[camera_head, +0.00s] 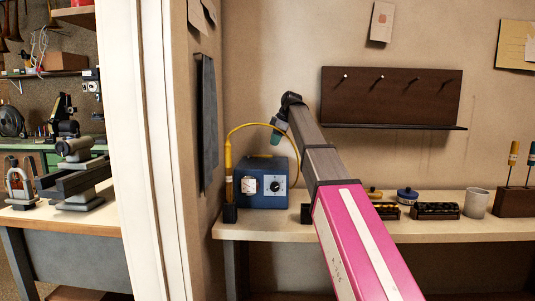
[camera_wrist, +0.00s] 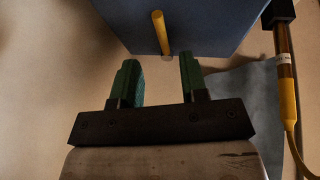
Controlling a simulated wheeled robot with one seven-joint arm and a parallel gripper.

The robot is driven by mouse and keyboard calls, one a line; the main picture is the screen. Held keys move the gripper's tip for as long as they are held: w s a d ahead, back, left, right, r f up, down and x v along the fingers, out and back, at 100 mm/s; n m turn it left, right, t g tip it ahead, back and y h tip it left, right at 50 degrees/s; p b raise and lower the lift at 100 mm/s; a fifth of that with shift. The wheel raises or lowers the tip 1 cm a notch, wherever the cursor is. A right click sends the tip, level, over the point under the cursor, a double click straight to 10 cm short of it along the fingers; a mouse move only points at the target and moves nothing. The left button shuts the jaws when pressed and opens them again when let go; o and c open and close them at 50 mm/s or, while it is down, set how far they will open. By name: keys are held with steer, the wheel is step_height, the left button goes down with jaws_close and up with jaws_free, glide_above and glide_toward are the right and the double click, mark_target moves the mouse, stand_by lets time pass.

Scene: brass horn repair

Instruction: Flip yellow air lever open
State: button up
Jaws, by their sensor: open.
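The yellow lever (camera_wrist: 160,32) shows in the wrist view as a short bar against the blue box (camera_wrist: 200,20). My gripper (camera_wrist: 159,62) has two green fingers spread apart with nothing between them. The lever's near end lies just beyond the fingertips, roughly in line with the gap; I see no contact. In the head view the blue box (camera_head: 250,201) stands on the bench with a gauge and a knob on its front. My gripper (camera_head: 278,130) is small there, above the box. I cannot make out the lever in that view.
A yellow hose (camera_head: 262,126) arches above the box from an upright yellow-handled tool (camera_head: 229,170) at its left. To the right on the bench (camera_head: 370,231) are dark racks (camera_head: 436,211), a blue-topped tin (camera_head: 407,196) and a grey cup (camera_head: 477,203). A peg board (camera_head: 390,97) hangs behind.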

mark_target(269, 156)
steer(key=x, duration=0.7)
jaws_close()
